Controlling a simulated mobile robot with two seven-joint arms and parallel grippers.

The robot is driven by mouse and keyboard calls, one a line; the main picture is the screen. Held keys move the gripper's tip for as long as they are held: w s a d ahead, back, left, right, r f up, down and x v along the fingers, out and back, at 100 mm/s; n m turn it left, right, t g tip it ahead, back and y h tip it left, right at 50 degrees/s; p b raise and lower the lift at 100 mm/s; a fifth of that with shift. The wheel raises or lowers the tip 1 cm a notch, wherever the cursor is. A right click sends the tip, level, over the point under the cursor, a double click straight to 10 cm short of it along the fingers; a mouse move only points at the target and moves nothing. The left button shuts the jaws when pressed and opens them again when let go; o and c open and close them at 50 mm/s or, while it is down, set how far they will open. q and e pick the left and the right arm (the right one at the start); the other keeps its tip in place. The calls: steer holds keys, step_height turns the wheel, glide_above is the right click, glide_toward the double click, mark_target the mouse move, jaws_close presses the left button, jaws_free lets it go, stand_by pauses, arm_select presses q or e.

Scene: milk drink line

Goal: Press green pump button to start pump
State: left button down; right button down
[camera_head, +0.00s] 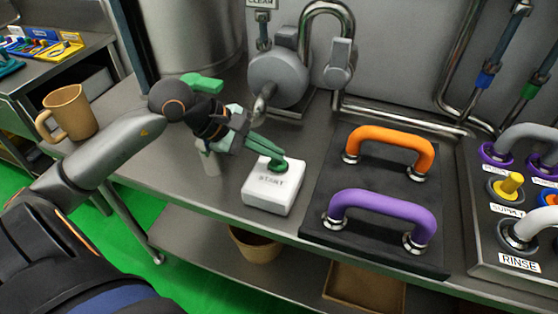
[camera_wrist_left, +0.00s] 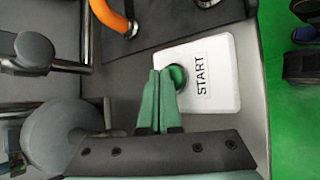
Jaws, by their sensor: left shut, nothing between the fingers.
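A white box marked START (camera_head: 270,193) sits near the front edge of the steel counter, with a round green button (camera_head: 278,168) on top. My left gripper (camera_head: 279,160) reaches in from the left with its green fingers shut and empty, their tips at the button. In the left wrist view the fingertips (camera_wrist_left: 161,76) overlap the edge of the green button (camera_wrist_left: 179,75), beside the START lettering on the white box (camera_wrist_left: 222,58). I cannot tell whether the button is pushed down. My right gripper is not in view.
To the right, a black mat (camera_head: 316,218) carries an orange hose (camera_head: 391,140) and a purple hose (camera_head: 383,208). A grey pump (camera_head: 277,78) stands behind the box. A tan mug (camera_head: 70,110) is at the left. A labelled panel (camera_head: 487,255) is at the far right.

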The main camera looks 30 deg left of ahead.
mark_target(272, 163)
arm_select(q)
steer(key=shift+f+b, duration=0.3)
steer(key=shift+b, duration=0.1)
steer(key=shift+r, duration=0.1)
stand_by(0.3)
steer(key=shift+r+p, duration=0.4)
steer(key=shift+r, duration=0.5)
steer(key=shift+r, duration=0.1)
step_height(272, 163, up, 6)
steer(key=p, duration=0.3)
